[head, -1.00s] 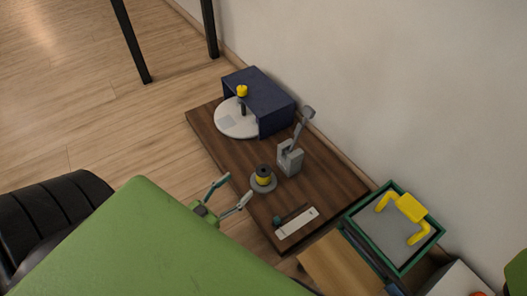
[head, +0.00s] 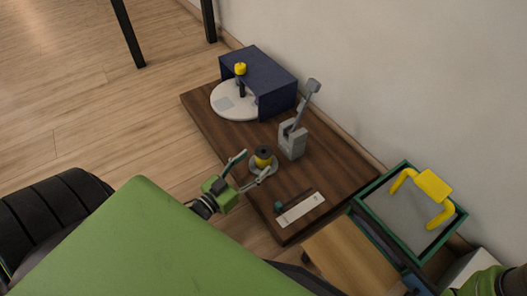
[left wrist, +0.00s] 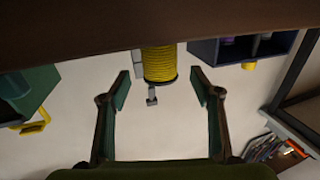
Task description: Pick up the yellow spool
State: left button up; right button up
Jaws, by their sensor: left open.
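The yellow spool (head: 263,161), with a dark top, stands upright on a round grey base on the brown wooden board (head: 214,126). My left gripper (head: 258,162) is open, with its two fingers pointing toward the spool from the near left side. In the left wrist view, which looks upside down, the yellow spool (left wrist: 160,63) shows its wound cord between and beyond the open fingertips of the left gripper (left wrist: 160,82). I see no finger closed on it. My right gripper is not in view.
A grey lever stand (head: 292,139) is just behind the spool. A white strip (head: 300,210) lies nearer. A navy housing (head: 262,75) and white disc (head: 236,112) with a yellow-topped post are farther back.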

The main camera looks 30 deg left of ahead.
aim_at(264, 154)
pick_arm(q)
jog(key=w+b, duration=0.2)
jog(key=w, duration=0.2)
jog(key=shift+w+d+f+b, duration=0.1)
jog(key=shift+w+d+b, duration=0.2)
jog(key=shift+w+b, duration=0.1)
jog(key=shift+w, duration=0.4)
jog(key=c, duration=1.2)
